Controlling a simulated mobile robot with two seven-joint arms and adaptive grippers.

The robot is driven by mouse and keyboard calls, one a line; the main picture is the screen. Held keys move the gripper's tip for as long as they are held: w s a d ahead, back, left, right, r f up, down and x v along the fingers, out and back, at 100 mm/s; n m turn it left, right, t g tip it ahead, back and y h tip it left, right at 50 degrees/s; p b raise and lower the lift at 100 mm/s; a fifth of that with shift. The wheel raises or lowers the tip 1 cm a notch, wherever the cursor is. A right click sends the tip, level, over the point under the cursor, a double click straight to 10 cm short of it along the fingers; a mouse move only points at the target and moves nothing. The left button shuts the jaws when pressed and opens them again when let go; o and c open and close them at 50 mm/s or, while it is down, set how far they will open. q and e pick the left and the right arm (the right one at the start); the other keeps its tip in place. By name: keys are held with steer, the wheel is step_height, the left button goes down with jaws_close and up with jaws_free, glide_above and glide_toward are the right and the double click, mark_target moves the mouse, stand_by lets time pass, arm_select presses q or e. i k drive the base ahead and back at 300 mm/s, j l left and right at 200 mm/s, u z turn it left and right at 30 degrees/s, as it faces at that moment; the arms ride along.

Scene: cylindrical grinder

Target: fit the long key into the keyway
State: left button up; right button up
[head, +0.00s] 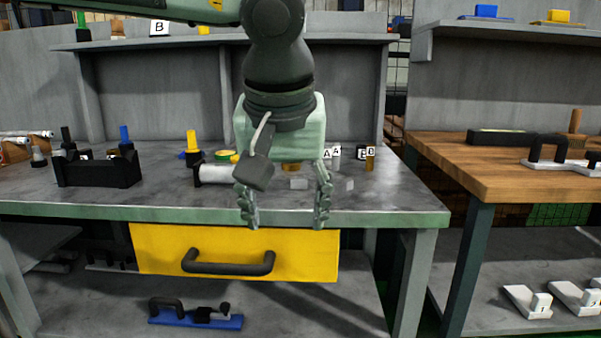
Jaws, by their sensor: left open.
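My left gripper (286,222) hangs pointing down in front of the workbench's front edge, its two fingers wide apart with nothing between them. Behind it on the grey workbench (130,193), a pale cylindrical shaft (215,174) lies partly hidden by the gripper. I cannot tell whether either is the long key, and no keyway can be made out. My right gripper is not in view.
A black holder (97,172) stands left on the bench. Small blocks lettered A and B (364,153) stand at the back. A yellow drawer (165,250) with a dark handle (229,262) is below. A wooden bench (500,175) stands right. The bench's front left is clear.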

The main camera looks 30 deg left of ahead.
mark_target(204, 173)
steer(key=i+j, duration=0.8)
steer(key=i, duration=0.05)
